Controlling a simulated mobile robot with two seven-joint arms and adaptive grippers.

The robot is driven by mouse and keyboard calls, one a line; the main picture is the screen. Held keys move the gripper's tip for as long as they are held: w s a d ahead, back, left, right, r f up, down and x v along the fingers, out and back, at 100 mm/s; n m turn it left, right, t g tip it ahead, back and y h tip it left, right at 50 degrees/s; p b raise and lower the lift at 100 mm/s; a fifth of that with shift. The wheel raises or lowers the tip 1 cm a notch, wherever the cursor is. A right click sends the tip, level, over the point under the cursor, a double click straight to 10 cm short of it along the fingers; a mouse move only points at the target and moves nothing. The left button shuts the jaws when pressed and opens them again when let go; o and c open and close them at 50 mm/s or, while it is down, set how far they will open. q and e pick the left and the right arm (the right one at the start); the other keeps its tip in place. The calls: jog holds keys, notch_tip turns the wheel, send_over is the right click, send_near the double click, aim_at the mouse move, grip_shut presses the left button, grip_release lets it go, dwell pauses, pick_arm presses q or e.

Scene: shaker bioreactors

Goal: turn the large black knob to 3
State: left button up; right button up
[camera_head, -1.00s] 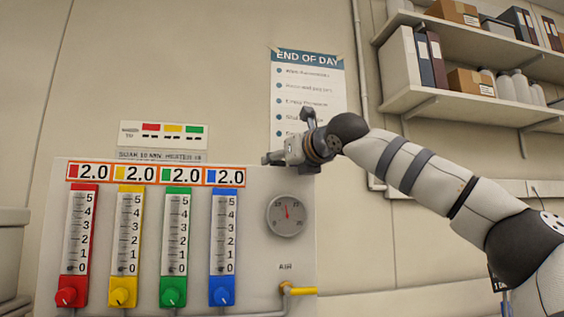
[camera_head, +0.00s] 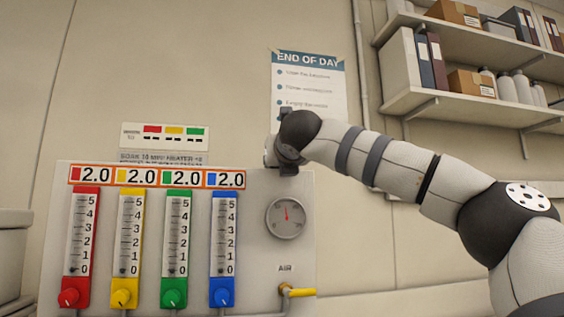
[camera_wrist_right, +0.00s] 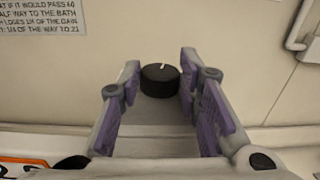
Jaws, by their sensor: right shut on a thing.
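The large black knob (camera_wrist_right: 160,82) shows in the right wrist view, a short black cylinder with a small white mark on its top face. My right gripper (camera_wrist_right: 160,80) has its two purple-padded fingers on either side of the knob, shut on it. In the head view the right gripper (camera_head: 270,153) is at the top right corner of the panel (camera_head: 297,260), and my wrist hides the knob there. No scale around the knob can be read. My left gripper is not in view.
On the panel are red, yellow, green and blue flow tubes with small knobs, displays reading 2.0, a round gauge (camera_head: 286,217) and a yellow air valve (camera_head: 298,292). A poster (camera_head: 310,75) hangs behind my wrist. Shelves (camera_head: 450,95) are at upper right.

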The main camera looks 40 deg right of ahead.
jog(key=shift+w+a+f+m+g+h, duration=0.1)
jog(key=shift+w+a+m+g+h, duration=0.1)
jog(key=shift+m+g+h, duration=0.95)
jog(key=shift+w+a+m+g+h, duration=0.1)
jog(key=shift+w+m+g+h, duration=0.05)
jog(key=shift+m+g+h, duration=1)
jog(key=shift+h, duration=0.3)
jog(key=o, duration=1.1)
jog(key=shift+d, duration=0.1)
jog(key=shift+o, duration=0.2)
jog(key=v, duration=1.2)
